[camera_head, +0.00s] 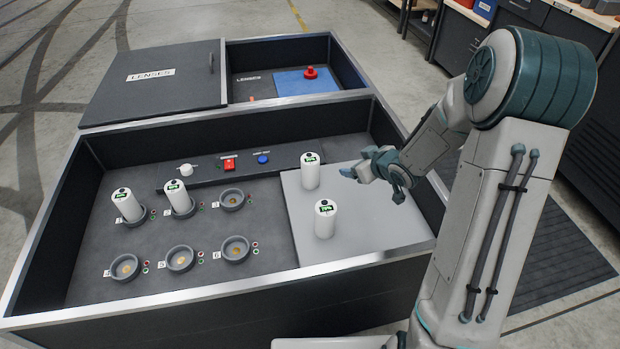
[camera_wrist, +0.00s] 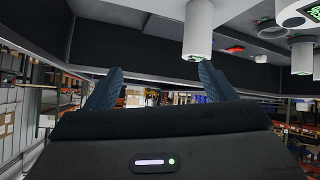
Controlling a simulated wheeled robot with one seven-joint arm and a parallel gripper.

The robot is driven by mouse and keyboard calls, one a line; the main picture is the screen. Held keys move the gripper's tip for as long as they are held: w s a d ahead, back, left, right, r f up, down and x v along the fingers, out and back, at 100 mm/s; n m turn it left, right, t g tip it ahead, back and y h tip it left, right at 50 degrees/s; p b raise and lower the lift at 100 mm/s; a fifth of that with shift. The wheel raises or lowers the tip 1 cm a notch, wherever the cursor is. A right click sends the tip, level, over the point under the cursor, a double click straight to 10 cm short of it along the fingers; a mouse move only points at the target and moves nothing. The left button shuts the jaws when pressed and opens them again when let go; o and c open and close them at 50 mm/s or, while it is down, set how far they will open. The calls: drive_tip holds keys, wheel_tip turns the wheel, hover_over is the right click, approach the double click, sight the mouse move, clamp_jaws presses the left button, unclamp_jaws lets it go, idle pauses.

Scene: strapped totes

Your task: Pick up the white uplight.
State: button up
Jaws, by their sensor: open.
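One uplight (camera_head: 311,171) stands at the back of the light grey pad (camera_head: 385,225). A second uplight (camera_head: 325,219) stands nearer the front of the pad. Two more, a left one (camera_head: 127,205) and a right one (camera_head: 178,197), stand in round sockets. My gripper (camera_head: 358,168) is open and empty, just right of the back pad uplight and apart from it. In the tilted wrist view my open fingers (camera_wrist: 158,86) show, with a white cylinder (camera_wrist: 198,30) beyond them.
Several empty round sockets (camera_head: 180,259) fill the left floor. A dark strip holds a white knob (camera_head: 186,169), a red button (camera_head: 229,164) and a blue button (camera_head: 263,159). The tote's raised walls (camera_head: 240,127) surround the work area. A lid (camera_head: 155,78) marked LENSES lies behind.

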sight(317, 175)
drive_tip(key=w+a+f+y+b, duration=0.1)
drive_tip(key=w+a+f, duration=0.1)
drive_tip(key=a+f, duration=0.1)
drive_tip(key=w+a+f+n+y+b, duration=0.1)
drive_tip(key=w+a+f+y+b, duration=0.1)
drive_tip(key=a+f, duration=0.1)
drive_tip(key=w+a+f+y+b, duration=0.1)
drive_tip(key=w+a+f+y, duration=0.1)
drive_tip(key=a+f, duration=0.2)
drive_tip(key=shift+f, duration=0.65)
drive_tip(key=b+x, duration=0.1)
drive_tip(key=x, duration=0.4)
drive_tip(key=shift+w+f+b, duration=0.1)
drive_tip(key=shift+w+b, duration=0.05)
drive_tip(key=shift+b, duration=0.15)
drive_tip(key=shift+d, duration=0.1)
drive_tip(key=c, duration=1.5)
